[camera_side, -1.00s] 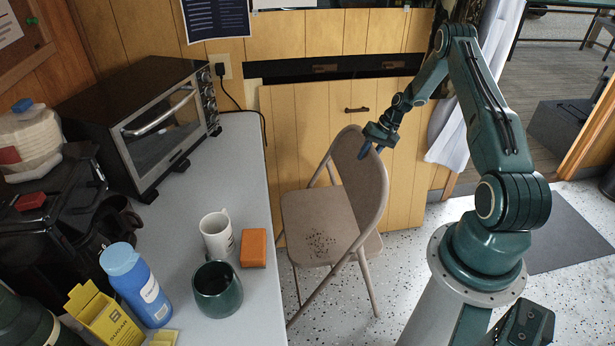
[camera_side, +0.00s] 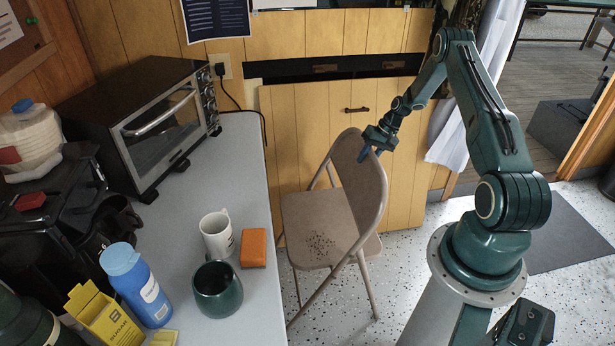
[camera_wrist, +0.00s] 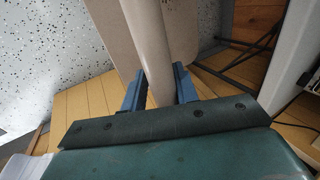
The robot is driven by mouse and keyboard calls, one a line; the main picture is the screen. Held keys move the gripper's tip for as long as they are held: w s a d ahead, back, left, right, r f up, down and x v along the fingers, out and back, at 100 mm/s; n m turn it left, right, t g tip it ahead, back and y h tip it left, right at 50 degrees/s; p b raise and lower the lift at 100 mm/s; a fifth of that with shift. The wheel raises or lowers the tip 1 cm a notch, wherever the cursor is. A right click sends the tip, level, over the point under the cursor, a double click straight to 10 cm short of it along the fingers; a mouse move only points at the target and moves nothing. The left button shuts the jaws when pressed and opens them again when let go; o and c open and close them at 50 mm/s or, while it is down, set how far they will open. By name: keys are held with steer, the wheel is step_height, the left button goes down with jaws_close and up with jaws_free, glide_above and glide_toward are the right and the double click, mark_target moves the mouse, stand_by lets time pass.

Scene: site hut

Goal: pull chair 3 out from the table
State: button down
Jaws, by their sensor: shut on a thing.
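The tan folding chair (camera_side: 316,222) stands beside the right edge of the grey table (camera_side: 252,187). Its seat is right of the table edge and its backrest is on the side toward my arm. No number shows on it. My gripper (camera_side: 369,149) is at the top of the backrest. In the wrist view, the blue fingers of my gripper (camera_wrist: 158,90) lie on both sides of the chair's tube (camera_wrist: 150,48), shut on it.
A toaster oven (camera_side: 150,120), a white mug (camera_side: 217,236), a dark green mug (camera_side: 218,290), an orange block (camera_side: 254,248) and a blue bottle (camera_side: 136,284) stand on the table. Wood cabinets (camera_side: 330,110) are behind the chair. Speckled floor (camera_side: 405,262) is open between chair and my base.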

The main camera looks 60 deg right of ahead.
steer(key=shift+w+d+f, duration=0.1)
steer(key=shift+w+f, duration=0.1)
stand_by(0.6)
steer(key=c, duration=1)
jaws_free()
steer(key=shift+s+a+f, duration=0.2)
steer(key=shift+s+f, duration=0.15)
steer(key=shift+f, duration=0.1)
steer(key=shift+v, duration=0.85)
steer(key=w+v, duration=0.1)
steer(key=v, duration=1.2)
steer(key=w+a+r+n+h, duration=0.3)
steer(key=a+r+n, duration=0.2)
steer(key=a+r, duration=1.85)
steer(key=s+a+r+n, duration=0.1)
steer(key=s+a+r, duration=0.15)
steer(key=a, duration=0.25)
steer(key=s+a+r+n, duration=0.1)
steer(key=s+a+r, duration=0.1)
steer(key=s+a, duration=0.25)
steer(key=s+a+n+t, duration=0.2)
steer(key=s+a, duration=0.6)
steer(key=s, duration=0.4)
steer(key=shift+s+h, duration=0.3)
steer(key=shift+s, duration=0.05)
